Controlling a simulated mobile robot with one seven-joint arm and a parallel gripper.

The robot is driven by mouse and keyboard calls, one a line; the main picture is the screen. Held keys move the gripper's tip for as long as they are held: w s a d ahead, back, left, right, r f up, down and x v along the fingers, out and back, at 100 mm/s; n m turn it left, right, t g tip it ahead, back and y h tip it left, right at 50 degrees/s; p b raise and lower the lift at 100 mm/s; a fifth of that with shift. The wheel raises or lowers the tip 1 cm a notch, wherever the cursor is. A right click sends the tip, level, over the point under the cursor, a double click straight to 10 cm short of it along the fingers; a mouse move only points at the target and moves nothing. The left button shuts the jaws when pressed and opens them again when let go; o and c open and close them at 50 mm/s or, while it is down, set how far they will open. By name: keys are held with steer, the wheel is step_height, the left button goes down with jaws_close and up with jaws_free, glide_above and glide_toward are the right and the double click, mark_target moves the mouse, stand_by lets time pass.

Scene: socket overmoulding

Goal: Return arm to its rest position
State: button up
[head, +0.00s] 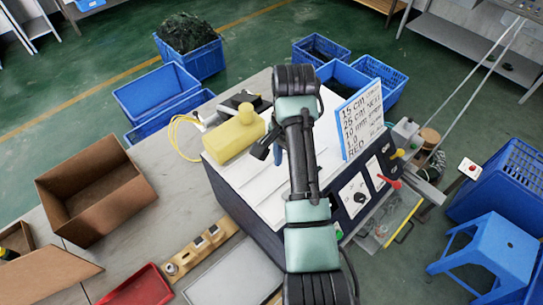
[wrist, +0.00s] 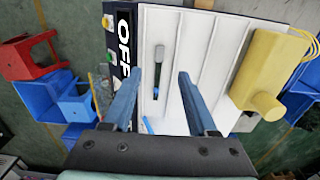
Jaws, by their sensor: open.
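My gripper is open, with its two blue fingers (wrist: 155,98) apart and nothing between them in the wrist view. It is above the white ribbed top of a machine (wrist: 205,45). A small dark, pen-like object (wrist: 158,72) lies on that top, seen between and beyond the fingers. In the head view my arm (head: 305,190) stretches forward over the machine (head: 265,205), and the fingertips are mostly hidden by the arm.
A yellow block-shaped part (head: 234,136) sits at the machine's left; it also shows in the wrist view (wrist: 262,75). A lettered board (head: 362,120) stands at the right edge. A cardboard box (head: 95,195), red tray (head: 137,290) and socket strip (head: 200,248) lie on the bench. Blue crates (head: 160,92) stand beyond.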

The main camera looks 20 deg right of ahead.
steer(key=shift+w, duration=0.1)
steer(key=w+a+r+n+t+h+b, duration=0.1)
steer(key=w+a+r+n+t+b, duration=0.15)
steer(key=w+t+b, duration=0.35)
steer(key=w+a+r+n+t+b, duration=0.2)
steer(key=w+a+r+n+t, duration=0.15)
steer(key=r, duration=0.35)
steer(key=w+a+r+n+t+b, duration=0.25)
steer(key=a+r+t, duration=0.2)
steer(key=r, duration=0.35)
steer(key=s+a+r+n+t+b, duration=0.2)
steer(key=s+r+t, duration=0.4)
steer(key=s+r, duration=0.4)
steer(key=s+a+r+n+t+y+b, duration=0.1)
steer(key=s+a+r+n+t+b, duration=0.2)
steer(key=s+r, duration=0.7)
steer(key=a+r+t+b, duration=0.1)
steer(key=a+t+b, duration=0.1)
steer(key=t, duration=0.2)
steer(key=shift+a, duration=0.2)
steer(key=shift+r, duration=0.15)
